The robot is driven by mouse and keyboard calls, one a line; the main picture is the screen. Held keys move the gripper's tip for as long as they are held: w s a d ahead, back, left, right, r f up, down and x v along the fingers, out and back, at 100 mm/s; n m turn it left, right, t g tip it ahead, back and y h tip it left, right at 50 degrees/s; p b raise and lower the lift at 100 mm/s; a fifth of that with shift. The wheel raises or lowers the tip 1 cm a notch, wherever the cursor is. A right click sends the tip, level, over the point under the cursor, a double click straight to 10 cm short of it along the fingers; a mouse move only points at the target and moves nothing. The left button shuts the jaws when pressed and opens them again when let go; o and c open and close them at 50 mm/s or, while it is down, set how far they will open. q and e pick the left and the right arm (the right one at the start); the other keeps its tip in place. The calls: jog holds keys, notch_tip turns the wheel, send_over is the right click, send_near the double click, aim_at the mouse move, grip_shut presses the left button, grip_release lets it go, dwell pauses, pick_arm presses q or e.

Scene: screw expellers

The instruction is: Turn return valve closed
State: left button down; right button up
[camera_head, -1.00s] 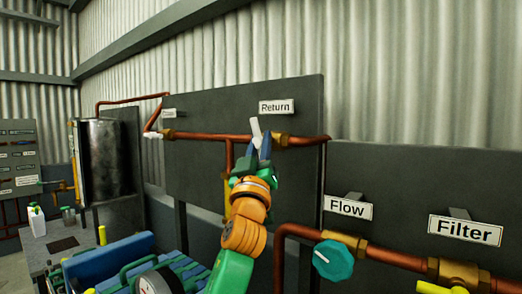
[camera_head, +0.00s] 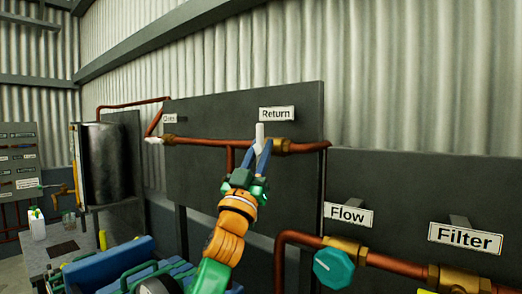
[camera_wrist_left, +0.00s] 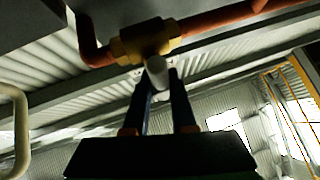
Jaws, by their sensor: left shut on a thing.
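The return valve is a brass body (camera_head: 281,145) on a copper pipe under the "Return" sign (camera_head: 277,113). Its white lever (camera_head: 260,133) stands about upright in the head view. My left gripper (camera_head: 262,152) has its two blue fingers at the lower part of this lever, shut on it. In the left wrist view the lever's pale round end (camera_wrist_left: 157,69) shows between the fingertips, below the brass valve body (camera_wrist_left: 146,40). The fingers hide part of the lever. My right gripper is not in view.
A teal knob (camera_head: 333,268) sits under the "Flow" sign (camera_head: 348,215), right of my arm. The "Filter" sign (camera_head: 465,236) is further right. A dark panel (camera_head: 215,110) stands behind the pipe. A metal tank (camera_head: 107,160) stands at left.

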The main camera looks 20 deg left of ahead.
aim_at(258, 154)
pick_arm(q)
jog(key=shift+r, duration=0.1)
jog(key=c, duration=0.8)
grip_release()
jog(key=shift+a, duration=0.1)
jog(key=b+v, duration=0.4)
jog(key=v, duration=0.2)
jog(key=shift+a+f, duration=0.1)
jog(key=shift+f, duration=0.25)
jog(key=shift+s, duration=0.4)
jog(key=shift+f, duration=0.1)
